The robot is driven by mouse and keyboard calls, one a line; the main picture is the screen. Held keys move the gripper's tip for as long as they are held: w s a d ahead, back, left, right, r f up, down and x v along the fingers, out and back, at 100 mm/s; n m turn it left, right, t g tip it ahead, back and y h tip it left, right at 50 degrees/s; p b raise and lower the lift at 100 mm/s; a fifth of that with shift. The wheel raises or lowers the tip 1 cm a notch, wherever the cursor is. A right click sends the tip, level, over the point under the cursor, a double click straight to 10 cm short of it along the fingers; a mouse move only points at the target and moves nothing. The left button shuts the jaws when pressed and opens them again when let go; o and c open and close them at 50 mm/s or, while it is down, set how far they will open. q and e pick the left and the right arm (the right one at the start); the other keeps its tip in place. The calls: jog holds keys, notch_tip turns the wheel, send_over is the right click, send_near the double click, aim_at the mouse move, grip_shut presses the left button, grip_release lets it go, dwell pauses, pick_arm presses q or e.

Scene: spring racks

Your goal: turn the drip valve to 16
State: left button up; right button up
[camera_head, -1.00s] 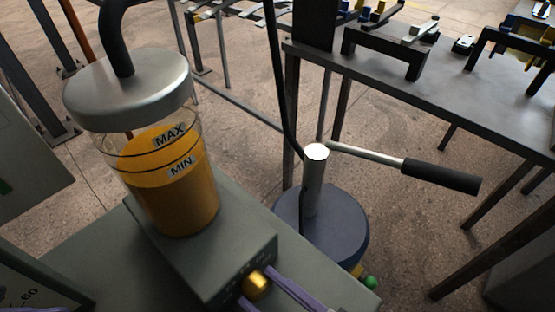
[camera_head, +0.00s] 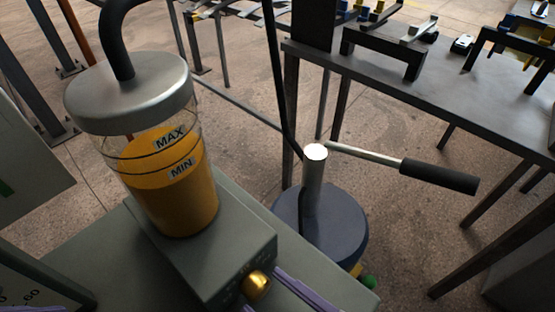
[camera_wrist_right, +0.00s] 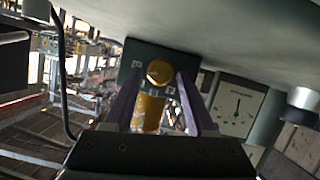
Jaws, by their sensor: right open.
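The drip valve is a brass knob (camera_head: 257,284) on the front face of a grey-green block (camera_head: 215,250), below the oil reservoir (camera_head: 170,185) with MAX and MIN marks. It also shows in the right wrist view (camera_wrist_right: 159,72). The markings around it are too small to read. My right gripper (camera_head: 262,291) is open, with one purple finger on each side of the knob. In the right wrist view, its fingers (camera_wrist_right: 159,75) flank the knob with small gaps. My left gripper is in neither view.
A dial gauge (camera_wrist_right: 237,109) sits to the right of the block in the wrist view. A blue-grey round base with a post (camera_head: 314,180) and a black-handled lever (camera_head: 440,177) stands nearby. A dark table (camera_head: 450,100) is behind it.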

jog(key=p+v, duration=0.1)
jog(key=v, duration=0.7)
jog(key=shift+s+d+r+p, duration=0.15)
jog(key=shift+s+d+p, duration=0.1)
jog(key=shift+d+p, duration=0.05)
jog(key=shift+o, duration=0.4)
